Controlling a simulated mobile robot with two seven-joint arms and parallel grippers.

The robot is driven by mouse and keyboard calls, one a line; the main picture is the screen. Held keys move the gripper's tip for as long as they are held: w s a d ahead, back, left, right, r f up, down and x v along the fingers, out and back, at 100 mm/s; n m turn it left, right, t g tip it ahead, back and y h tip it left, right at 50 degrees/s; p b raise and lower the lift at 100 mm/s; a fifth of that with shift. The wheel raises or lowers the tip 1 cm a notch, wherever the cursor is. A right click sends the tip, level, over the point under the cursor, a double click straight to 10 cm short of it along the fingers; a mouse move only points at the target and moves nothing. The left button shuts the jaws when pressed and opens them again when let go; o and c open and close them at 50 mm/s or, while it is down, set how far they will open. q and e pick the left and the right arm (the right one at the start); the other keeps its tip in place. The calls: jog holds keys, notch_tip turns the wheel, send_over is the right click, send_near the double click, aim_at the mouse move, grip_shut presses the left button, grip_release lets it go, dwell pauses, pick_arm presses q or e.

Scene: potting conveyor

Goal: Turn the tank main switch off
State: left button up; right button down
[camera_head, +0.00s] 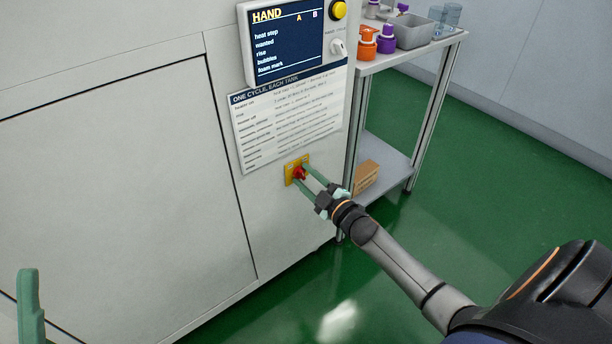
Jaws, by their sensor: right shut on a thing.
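The tank main switch is a red rotary knob (299,173) on a yellow plate (290,166), low on the white cabinet front below a printed sheet. My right gripper (304,175) reaches it from the lower right. Its two green fingers are shut on the red knob, one on its upper right side and one on its lower left. The fingers hide part of the knob, and I cannot read its position marks. Part of my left gripper (30,305), one green finger, shows at the lower left edge, away from the cabinet switch. Its opening cannot be seen.
Above the switch are the printed sheet (290,115) and a dark display panel (290,45) reading HAND, with a yellow button (338,10) and a white knob (338,47). A shelf cart (400,55) with bottles and a grey bin stands right. Green floor is clear beyond.

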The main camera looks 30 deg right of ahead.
pick_arm(q)
jog(key=shift+r, duration=0.1)
pick_arm(e)
jog(key=shift+n, duration=1.5)
jog(key=shift+c, duration=2.2)
grip_release()
pick_arm(q)
jog(key=shift+a+r+m+p, duration=0.15)
jog(key=shift+r+m+p, duration=0.15)
jog(key=shift+r+p, duration=1.45)
pick_arm(e)
jog(key=s+d, duration=0.1)
jog(key=s, duration=1.1)
jog(key=shift+s, duration=0.25)
